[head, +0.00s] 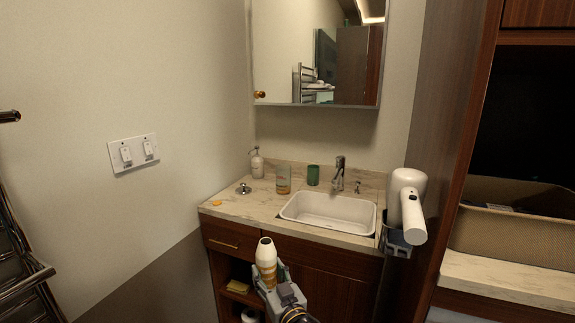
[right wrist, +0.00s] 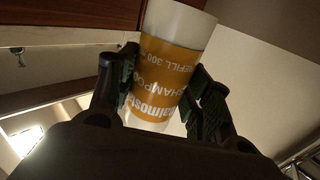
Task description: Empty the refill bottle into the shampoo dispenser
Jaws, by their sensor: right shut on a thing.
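My right gripper (head: 277,285) is shut on the refill bottle (head: 265,255), a white bottle with a gold-orange band. It is held roughly upright in front of the counter, apart from everything else. In the right wrist view, the refill bottle (right wrist: 165,70) sits between both fingers (right wrist: 165,95), its label reading SHAMPOO REFILL. A tumbler-like container with an orange-brown label (head: 283,180) stands on the counter and looks like the shampoo dispenser, with no pump on top. A small metal pump-like piece (head: 243,189) lies left of it. My left gripper is out of view.
A white pump bottle (head: 257,164) stands at the back left, a green cup (head: 313,175) near the faucet (head: 338,175). A small orange item (head: 216,203) lies at the counter's left edge. The sink (head: 327,214) is empty; a hair dryer (head: 408,200) hangs at right.

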